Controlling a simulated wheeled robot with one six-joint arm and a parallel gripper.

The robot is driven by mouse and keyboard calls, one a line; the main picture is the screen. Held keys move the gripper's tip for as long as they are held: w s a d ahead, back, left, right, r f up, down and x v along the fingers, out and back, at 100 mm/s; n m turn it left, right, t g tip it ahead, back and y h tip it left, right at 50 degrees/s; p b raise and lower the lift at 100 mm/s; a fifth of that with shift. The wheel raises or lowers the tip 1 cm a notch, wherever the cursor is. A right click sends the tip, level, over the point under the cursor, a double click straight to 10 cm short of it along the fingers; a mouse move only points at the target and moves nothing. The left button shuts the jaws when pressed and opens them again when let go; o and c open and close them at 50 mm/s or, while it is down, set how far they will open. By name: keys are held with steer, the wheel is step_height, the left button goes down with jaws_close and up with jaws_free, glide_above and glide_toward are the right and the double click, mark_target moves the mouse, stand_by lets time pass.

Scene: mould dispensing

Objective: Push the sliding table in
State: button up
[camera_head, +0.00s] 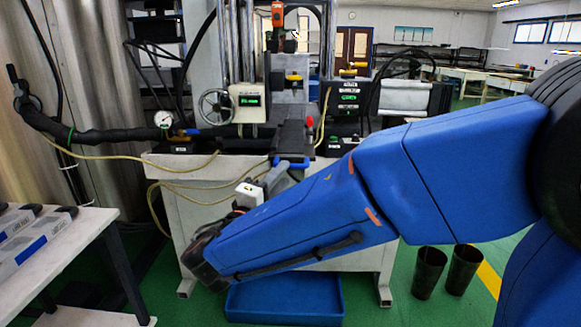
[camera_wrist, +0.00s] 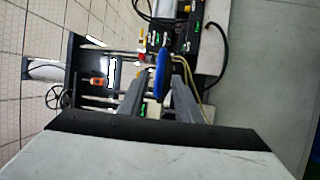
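The sliding table is a dark grey slab (camera_head: 292,138) on the front of the machine, sticking out toward me, with a blue handle (camera_head: 291,162) at its near end. My gripper (camera_head: 278,174) is at that handle, its grey fingers reaching up from the lower left. In the wrist view the two fingers of my gripper (camera_wrist: 159,80) are spread, and the blue handle (camera_wrist: 161,68) shows in the gap between their tips. I cannot tell whether a finger touches the handle. The slab itself is hard to make out in the wrist view.
The machine stands on a white bench (camera_head: 210,170) with a handwheel (camera_head: 215,106), a gauge (camera_head: 163,119) and hoses. A blue bin (camera_head: 285,302) lies on the floor below. Two dark buckets (camera_head: 429,272) stand at right. A white table (camera_head: 62,240) is at left.

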steer(key=shift+x, duration=2.85)
jaws_close()
